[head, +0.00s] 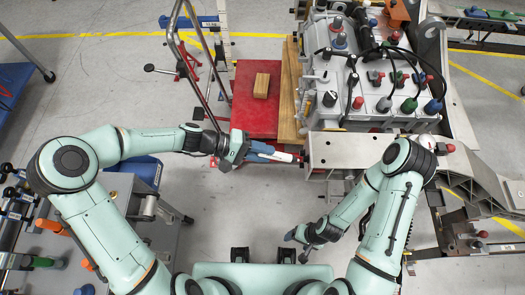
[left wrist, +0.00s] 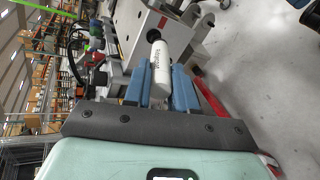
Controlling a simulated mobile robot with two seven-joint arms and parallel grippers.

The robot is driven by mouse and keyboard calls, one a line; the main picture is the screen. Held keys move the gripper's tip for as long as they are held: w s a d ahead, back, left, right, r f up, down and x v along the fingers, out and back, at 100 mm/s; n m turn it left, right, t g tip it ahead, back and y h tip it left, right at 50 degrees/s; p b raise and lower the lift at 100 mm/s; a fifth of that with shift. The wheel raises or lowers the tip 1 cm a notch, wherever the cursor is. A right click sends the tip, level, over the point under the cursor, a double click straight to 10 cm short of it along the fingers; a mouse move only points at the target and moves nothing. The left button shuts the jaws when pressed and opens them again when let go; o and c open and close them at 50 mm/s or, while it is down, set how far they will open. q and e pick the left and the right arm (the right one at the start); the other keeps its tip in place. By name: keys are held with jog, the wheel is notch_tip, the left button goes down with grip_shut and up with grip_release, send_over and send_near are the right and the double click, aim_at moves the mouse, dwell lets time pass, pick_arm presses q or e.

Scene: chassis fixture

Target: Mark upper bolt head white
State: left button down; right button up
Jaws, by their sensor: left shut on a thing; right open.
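My left gripper (head: 270,152) is shut on a white marker (head: 284,156), which points right at the end of a pale metal chassis beam (head: 345,150). In the left wrist view, the marker (left wrist: 160,62) lies between the blue fingers (left wrist: 160,88). A dark round bolt head (left wrist: 153,36) shows on the beam's end plate just past the marker's tip. Whether the tip touches it I cannot tell. My right gripper (head: 297,246) is open, empty and low, apart from the beam.
A red platform (head: 257,115) with a wooden block (head: 262,86) stands behind my left gripper. A grey machine block (head: 370,75) with coloured caps is behind the beam. A tool cart (head: 150,245) stands at left. Grey floor (head: 235,205) is clear between the arms.

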jog(key=shift+s+f, duration=0.15)
jog(key=shift+f, duration=0.05)
pick_arm(q)
jog(key=shift+d+b, duration=0.4)
jog(key=shift+d, duration=0.15)
pick_arm(e)
jog(key=shift+s+f, duration=0.15)
jog(key=shift+f, duration=0.15)
dwell(0.4)
pick_arm(q)
jog(key=shift+w, duration=0.5)
jog(key=shift+s+d+b, duration=0.15)
jog(key=shift+s+b, duration=0.25)
jog(key=shift+s, duration=0.15)
pick_arm(e)
jog(key=shift+s+f, duration=0.25)
jog(key=shift+f, duration=0.25)
dwell(0.5)
pick_arm(q)
jog(key=a, duration=0.6)
pick_arm(e)
jog(key=shift+w+r, duration=0.1)
jog(key=shift+r, duration=0.15)
pick_arm(q)
jog(key=shift+w+a, duration=0.1)
dwell(0.9)
